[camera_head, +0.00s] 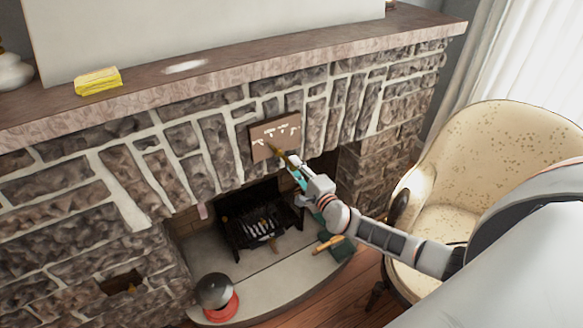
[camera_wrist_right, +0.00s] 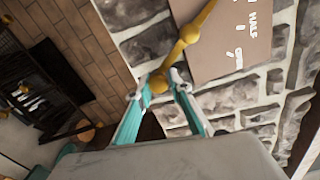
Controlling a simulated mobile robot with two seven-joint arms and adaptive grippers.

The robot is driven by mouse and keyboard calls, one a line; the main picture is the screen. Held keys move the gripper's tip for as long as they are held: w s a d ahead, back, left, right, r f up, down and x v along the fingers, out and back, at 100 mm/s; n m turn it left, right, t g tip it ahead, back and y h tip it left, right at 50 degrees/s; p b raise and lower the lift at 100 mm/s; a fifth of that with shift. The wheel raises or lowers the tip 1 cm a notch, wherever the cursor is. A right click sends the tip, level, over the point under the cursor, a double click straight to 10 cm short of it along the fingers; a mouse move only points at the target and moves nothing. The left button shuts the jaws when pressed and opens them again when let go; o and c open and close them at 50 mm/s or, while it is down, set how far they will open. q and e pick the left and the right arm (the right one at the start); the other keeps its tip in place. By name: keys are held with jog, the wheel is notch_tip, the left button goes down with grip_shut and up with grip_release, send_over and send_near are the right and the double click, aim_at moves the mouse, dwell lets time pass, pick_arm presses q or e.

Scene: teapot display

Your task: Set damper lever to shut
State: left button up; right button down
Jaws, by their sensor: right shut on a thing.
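The damper lever (camera_wrist_right: 184,42) is a brass rod with a round knob at its lower end, mounted on a brown plate (camera_wrist_right: 232,50) with white lettering. The lettering is only partly legible. In the head view the plate (camera_head: 264,148) sits on the stone front above the fireplace opening, with the brass lever (camera_head: 274,150) across its lower part. My right gripper (camera_wrist_right: 158,84) is shut on the lever's knob. In the head view this gripper (camera_head: 292,163) reaches in from the right, just below the plate. My left gripper is not in view.
A black grate (camera_head: 240,225) stands in the fireplace opening. A dark round pot on a red base (camera_head: 222,308) is on the hearth. A cream armchair (camera_head: 500,145) stands at right. A yellow folded cloth (camera_head: 98,82) lies on the mantel (camera_head: 215,72).

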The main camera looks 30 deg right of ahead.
jog(key=shift+d+r+n+p, duration=0.2)
jog(key=shift+r+n+p, duration=0.4)
jog(key=shift+n, duration=0.5)
jog(key=c, duration=1.8)
grip_release()
jog(key=shift+w, duration=0.1)
jog(key=shift+c, duration=0.2)
jog(key=shift+d+f, duration=0.1)
jog(key=shift+d, duration=0.05)
jog(key=s, duration=1.2)
jog(key=shift+d, duration=0.15)
